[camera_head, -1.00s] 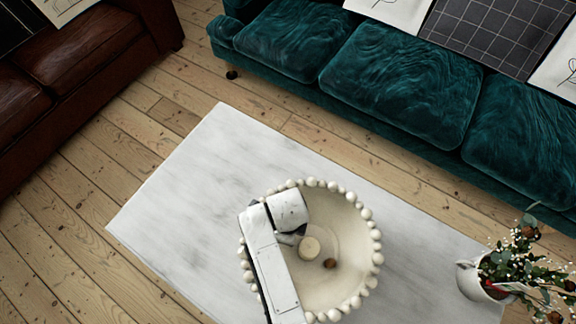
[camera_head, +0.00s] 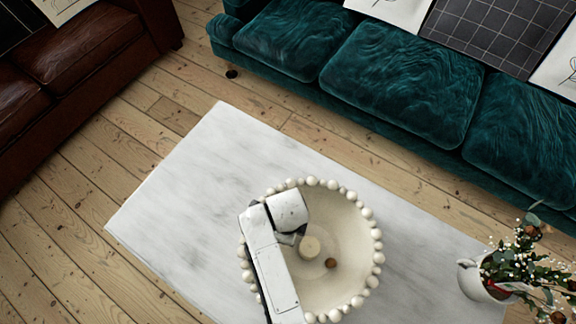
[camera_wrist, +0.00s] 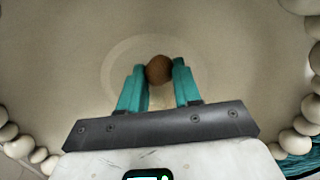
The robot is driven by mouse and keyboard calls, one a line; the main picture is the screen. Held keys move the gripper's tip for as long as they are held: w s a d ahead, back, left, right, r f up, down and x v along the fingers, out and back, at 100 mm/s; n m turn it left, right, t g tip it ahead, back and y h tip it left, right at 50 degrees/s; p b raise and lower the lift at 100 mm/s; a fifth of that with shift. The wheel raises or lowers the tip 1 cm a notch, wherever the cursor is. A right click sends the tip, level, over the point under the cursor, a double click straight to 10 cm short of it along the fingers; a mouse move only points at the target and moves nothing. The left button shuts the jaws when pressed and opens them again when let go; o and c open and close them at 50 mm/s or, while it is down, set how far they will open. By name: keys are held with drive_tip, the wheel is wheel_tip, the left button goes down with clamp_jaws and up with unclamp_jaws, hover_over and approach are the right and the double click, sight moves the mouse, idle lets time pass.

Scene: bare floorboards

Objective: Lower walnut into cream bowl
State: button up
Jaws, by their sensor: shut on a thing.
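The walnut (camera_head: 331,262) is a small round brown ball inside the cream bowl (camera_head: 345,225), which has a rim of round beads. In the wrist view my gripper (camera_wrist: 159,72) is shut on the walnut (camera_wrist: 159,69), held between the tips of two teal fingers. The bowl's pale inside (camera_wrist: 230,60) lies behind it, with a faint ring on the bottom. I cannot tell whether the walnut touches the bowl. In the head view my arm covers the bowl's left side, and the fingers are not clear.
The bowl stands on a white marble-like table (camera_head: 210,190), clear to the left. A white jug of flowers (camera_head: 474,280) stands at the table's right end. A teal sofa (camera_head: 400,85) is behind, and a brown leather sofa (camera_head: 75,60) is at the upper left.

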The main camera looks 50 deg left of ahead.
drive_tip(key=shift+f+b, duration=1.85)
drive_tip(key=shift+f, duration=0.55)
idle(1.1)
drive_tip(key=o, duration=1.1)
drive_tip(key=shift+r, duration=0.1)
wheel_tip(320, 180, up, 11)
drive_tip(key=p, duration=0.2)
drive_tip(key=shift+p, duration=0.3)
